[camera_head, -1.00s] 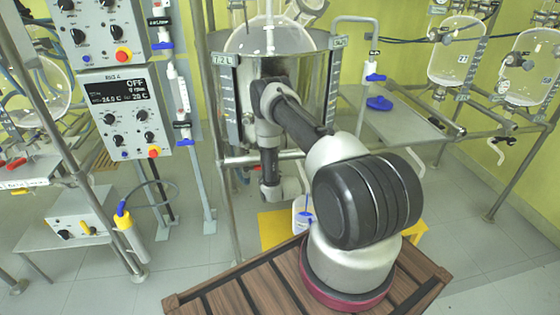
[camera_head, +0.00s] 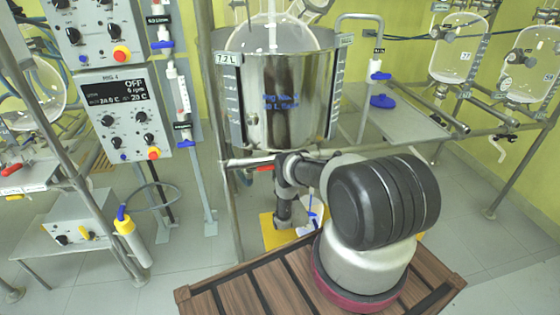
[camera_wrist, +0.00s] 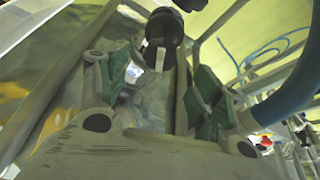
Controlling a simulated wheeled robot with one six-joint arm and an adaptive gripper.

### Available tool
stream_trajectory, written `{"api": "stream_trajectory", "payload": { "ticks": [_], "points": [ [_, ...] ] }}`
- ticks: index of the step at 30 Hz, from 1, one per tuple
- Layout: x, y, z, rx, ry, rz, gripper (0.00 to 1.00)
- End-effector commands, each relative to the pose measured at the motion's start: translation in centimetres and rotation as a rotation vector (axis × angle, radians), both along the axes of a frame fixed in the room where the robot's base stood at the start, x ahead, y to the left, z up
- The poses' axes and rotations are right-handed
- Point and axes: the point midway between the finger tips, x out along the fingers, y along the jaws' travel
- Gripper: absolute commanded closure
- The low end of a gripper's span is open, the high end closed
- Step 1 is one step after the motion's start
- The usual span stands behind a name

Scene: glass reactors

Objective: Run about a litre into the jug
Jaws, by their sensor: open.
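The steel-jacketed reactor (camera_head: 290,100) with a "7.2 L" label stands in its frame at the middle of the head view, a glass dome on top. A red handle (camera_head: 265,168) shows below it, left of my arm. A white jug with blue parts (camera_head: 308,226) stands low on a yellow stand, partly hidden by my arm. My gripper (camera_wrist: 163,78) is open, its green-padded fingers spread in the wrist view. A dark round fitting (camera_wrist: 165,25) with a pale strip is beyond and between them; I cannot tell contact. In the head view the fingers are hidden.
The yellow stand (camera_head: 270,238) is on the floor below the reactor. A control box (camera_head: 125,112) reading OFF is at left. A metal side shelf (camera_head: 405,125) and glass vessels (camera_head: 460,48) are at right. A frame rail (camera_head: 245,162) runs close to my arm.

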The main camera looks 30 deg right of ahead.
Motion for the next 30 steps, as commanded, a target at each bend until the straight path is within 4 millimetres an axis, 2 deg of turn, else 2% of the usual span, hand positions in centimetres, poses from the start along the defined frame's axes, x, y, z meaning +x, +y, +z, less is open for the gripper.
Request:
{"api": "stream_trajectory", "payload": {
  "ticks": [3, 9, 13, 21, 28, 30],
  "points": [
    [2.0, -0.3, 0.9, 0.000, -0.003, 0.001, 0.34],
    [4.7, -0.8, 1.9, 0.001, 0.000, 0.000, 0.34],
    [5.5, -0.9, 2.2, 0.001, 0.001, 0.001, 0.34],
    [5.7, -0.9, 2.3, 0.001, 0.003, 0.000, 0.34],
    [5.7, -0.9, 2.3, 0.001, 0.003, 0.000, 0.76],
    [5.7, -0.9, 2.3, 0.001, 0.003, 0.000, 0.80]
  ]
}}
